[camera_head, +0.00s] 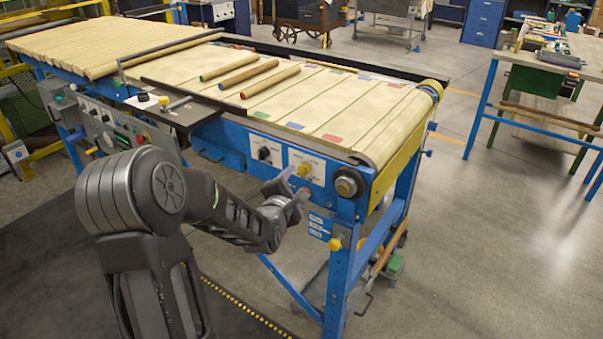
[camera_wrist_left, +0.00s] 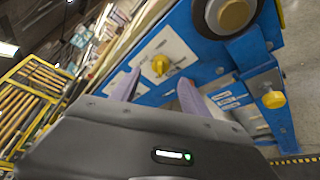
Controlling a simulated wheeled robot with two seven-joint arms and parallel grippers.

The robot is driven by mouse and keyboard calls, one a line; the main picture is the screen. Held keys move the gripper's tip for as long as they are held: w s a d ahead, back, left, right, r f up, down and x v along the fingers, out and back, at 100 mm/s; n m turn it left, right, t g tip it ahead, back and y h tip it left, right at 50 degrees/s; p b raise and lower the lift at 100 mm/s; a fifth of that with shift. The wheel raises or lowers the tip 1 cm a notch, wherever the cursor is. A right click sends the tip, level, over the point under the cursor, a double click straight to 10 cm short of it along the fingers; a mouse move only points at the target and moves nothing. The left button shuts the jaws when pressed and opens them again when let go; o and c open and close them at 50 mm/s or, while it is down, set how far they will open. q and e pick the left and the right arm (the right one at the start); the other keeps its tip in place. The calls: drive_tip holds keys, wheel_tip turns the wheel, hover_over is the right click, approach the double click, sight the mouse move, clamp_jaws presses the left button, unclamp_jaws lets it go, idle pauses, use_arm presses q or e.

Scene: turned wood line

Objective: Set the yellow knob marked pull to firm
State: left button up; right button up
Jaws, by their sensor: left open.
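A yellow knob (camera_head: 304,170) sits on a white plate on the blue side of the conveyor's near end; in the left wrist view this knob (camera_wrist_left: 160,65) shows just beyond the fingertips. A second yellow knob (camera_head: 335,244) is lower, on the blue leg beside small blue labels (camera_head: 319,226); it also shows at the right of the left wrist view (camera_wrist_left: 274,100). The lettering is too small to tell which is marked pull. My left gripper (camera_head: 294,182) is open and empty in front of the plate, its fingers (camera_wrist_left: 158,90) apart. My right gripper is out of view.
A black dial (camera_head: 264,153) is left of the upper knob, and a round roller end (camera_head: 347,185) is right of it. Wooden rods (camera_head: 238,76) lie on the conveyor belt (camera_head: 345,105). A control panel (camera_head: 110,125) stands left.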

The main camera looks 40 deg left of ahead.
sight(302, 173)
use_arm(q)
drive_tip(key=p+x, duration=0.1)
drive_tip(key=x, duration=0.6)
drive_tip(key=shift+f, duration=0.1)
drive_tip(key=shift+d, duration=0.1)
drive_tip(key=shift+c, duration=0.2)
clamp_jaws()
